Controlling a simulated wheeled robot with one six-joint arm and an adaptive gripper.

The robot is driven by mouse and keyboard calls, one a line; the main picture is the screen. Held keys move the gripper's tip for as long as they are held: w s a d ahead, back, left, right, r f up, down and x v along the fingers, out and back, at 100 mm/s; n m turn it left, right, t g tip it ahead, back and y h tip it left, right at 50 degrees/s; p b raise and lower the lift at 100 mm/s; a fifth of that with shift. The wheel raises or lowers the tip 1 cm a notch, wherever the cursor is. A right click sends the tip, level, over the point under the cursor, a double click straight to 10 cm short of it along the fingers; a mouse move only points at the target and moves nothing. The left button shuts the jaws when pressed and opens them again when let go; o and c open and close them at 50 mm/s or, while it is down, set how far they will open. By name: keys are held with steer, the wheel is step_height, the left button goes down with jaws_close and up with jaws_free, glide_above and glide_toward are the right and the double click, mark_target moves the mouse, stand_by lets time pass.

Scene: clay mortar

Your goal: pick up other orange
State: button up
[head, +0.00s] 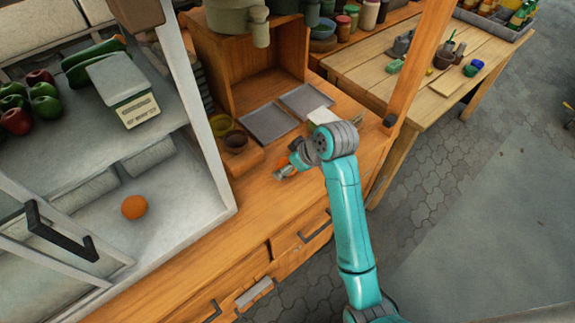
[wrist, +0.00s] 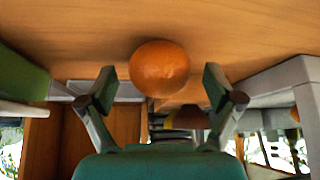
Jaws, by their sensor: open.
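One orange (wrist: 159,68) rests on the wooden counter and shows in the wrist view centred at my fingertips. In the head view that orange (head: 282,160) is a small patch, partly hidden by my gripper (head: 286,171). My gripper, also in the wrist view (wrist: 160,88), is open, with one finger to each side of the orange's lower part in the picture; I cannot tell whether they touch it. Another orange (head: 134,207) lies on the grey shelf of the cabinet at left in the head view. A bit of orange (wrist: 295,113) shows at the wrist view's right edge.
Two small bowls (head: 235,141) stand on a wooden block left of my gripper. Grey trays (head: 268,123) lie behind it, before an open wooden box (head: 240,75). A wooden post (head: 415,75) rises at right. The counter's front left stretch (head: 215,240) is clear.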

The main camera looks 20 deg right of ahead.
steer(key=shift+w+a+f, duration=0.15)
steer(key=shift+w+f, duration=0.1)
steer(key=shift+f, duration=0.25)
steer(key=c, duration=1.3)
steer(key=shift+r, duration=0.1)
